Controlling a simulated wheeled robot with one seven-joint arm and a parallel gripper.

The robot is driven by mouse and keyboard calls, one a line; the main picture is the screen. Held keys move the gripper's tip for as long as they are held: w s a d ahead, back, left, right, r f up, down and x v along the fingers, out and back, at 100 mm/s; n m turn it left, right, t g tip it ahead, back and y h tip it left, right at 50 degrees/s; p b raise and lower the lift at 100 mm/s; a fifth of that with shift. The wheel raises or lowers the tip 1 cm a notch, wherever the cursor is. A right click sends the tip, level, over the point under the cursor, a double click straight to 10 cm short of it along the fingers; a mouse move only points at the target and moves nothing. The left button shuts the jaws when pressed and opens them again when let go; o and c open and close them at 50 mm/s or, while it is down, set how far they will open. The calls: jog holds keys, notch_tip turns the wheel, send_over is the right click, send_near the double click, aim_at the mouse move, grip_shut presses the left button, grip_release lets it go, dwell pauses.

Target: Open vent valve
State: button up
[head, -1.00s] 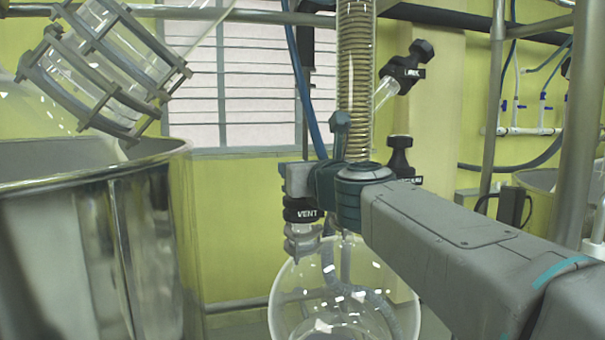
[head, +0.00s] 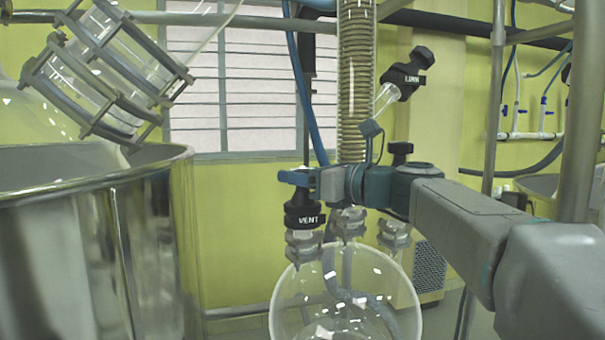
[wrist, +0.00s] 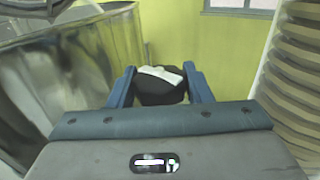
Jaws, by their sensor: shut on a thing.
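The vent valve (head: 304,216) is a black cap with a white VENT label, upright on a clear neck of the round glass flask (head: 345,318). My gripper (head: 300,178) is at the top of this valve in the head view, reaching in from the right. In the wrist view, the black valve top (wrist: 160,90) with a white mark sits between the two blue fingers of my gripper (wrist: 160,86). The fingers are shut on it. The fingers and wrist hide part of the valve top in the head view.
A coiled glass condenser (head: 356,80) rises just behind my wrist. A second black labelled valve (head: 405,78) is to its right. A large metal vessel (head: 100,240) stands at the left. A metal post (head: 582,110) stands at the right.

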jog(key=o, duration=0.8)
jog(key=shift+c, duration=0.2)
jog(key=shift+a+t, duration=0.1)
jog(key=shift+t, duration=0.2)
jog(key=m+t+h, duration=0.3)
jog(key=h, duration=0.1)
jog(key=shift+m, duration=0.3)
jog(key=shift+m+t+h+p, duration=0.2)
jog(key=shift+m+t+h, duration=0.6)
jog(key=shift+m+h, duration=0.7)
jog(key=shift+m+t+h+p, duration=0.2)
jog(key=shift+m+t+h, duration=0.65)
jog(key=shift+h, duration=1.15)
jog(key=c, duration=0.8)
jog(key=shift+o, duration=0.2)
